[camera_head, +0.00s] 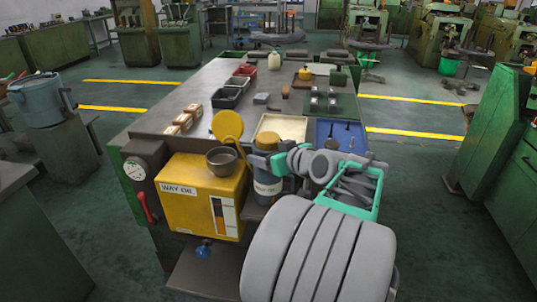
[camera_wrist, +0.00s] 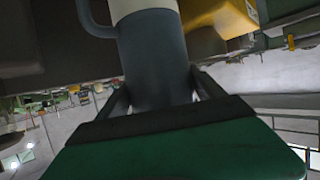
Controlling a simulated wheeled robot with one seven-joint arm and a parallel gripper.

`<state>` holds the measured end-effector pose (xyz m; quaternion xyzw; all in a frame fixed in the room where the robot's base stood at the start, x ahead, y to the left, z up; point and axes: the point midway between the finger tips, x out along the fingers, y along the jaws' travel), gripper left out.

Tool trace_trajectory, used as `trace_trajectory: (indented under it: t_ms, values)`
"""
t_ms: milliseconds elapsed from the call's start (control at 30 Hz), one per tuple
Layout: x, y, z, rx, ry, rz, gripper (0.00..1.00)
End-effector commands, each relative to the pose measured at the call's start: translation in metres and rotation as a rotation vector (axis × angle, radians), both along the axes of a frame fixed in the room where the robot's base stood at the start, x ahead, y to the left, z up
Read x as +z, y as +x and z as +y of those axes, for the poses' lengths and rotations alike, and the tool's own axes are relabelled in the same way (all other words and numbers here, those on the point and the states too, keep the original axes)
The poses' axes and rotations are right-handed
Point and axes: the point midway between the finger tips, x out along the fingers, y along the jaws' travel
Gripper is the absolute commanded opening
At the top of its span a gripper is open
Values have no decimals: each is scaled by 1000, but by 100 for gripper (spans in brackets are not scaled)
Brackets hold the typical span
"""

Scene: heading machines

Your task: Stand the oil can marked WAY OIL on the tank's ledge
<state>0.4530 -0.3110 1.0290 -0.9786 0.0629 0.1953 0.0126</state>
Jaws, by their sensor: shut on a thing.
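The oil can (camera_head: 267,170) is a dark blue-grey can with a pale band; no wording on it is readable. My gripper (camera_head: 283,161) is shut on it, just right of the yellow tank (camera_head: 197,192) marked WAY OIL. The wrist view shows the can (camera_wrist: 158,55) between the two fingers (camera_wrist: 160,95), with its looped handle at the left. The tank also shows in the wrist view (camera_wrist: 215,14). A brown ledge (camera_head: 207,277) juts out low below the tank's blue tap. Whether the can's base touches anything is hidden.
The tank has an open round lid (camera_head: 227,125) and a dark funnel cup (camera_head: 222,160) on top. A gauge and red lever (camera_head: 144,190) are at its left. The bench (camera_head: 185,95) behind holds a cream tray (camera_head: 281,126), a blue tray (camera_head: 343,130) and dark bins.

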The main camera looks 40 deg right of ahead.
Motion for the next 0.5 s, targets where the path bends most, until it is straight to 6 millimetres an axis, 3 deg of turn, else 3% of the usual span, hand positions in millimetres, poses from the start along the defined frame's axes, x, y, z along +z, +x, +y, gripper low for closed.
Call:
trace_trajectory:
  t_ms: [200, 233, 500]
  values:
    - [-3, 0, 0, 0, -4, -3, 5]
    - [-2, 0, 0, 0, -4, -3, 80]
    - [-3, 0, 0, 0, -1, -1, 100]
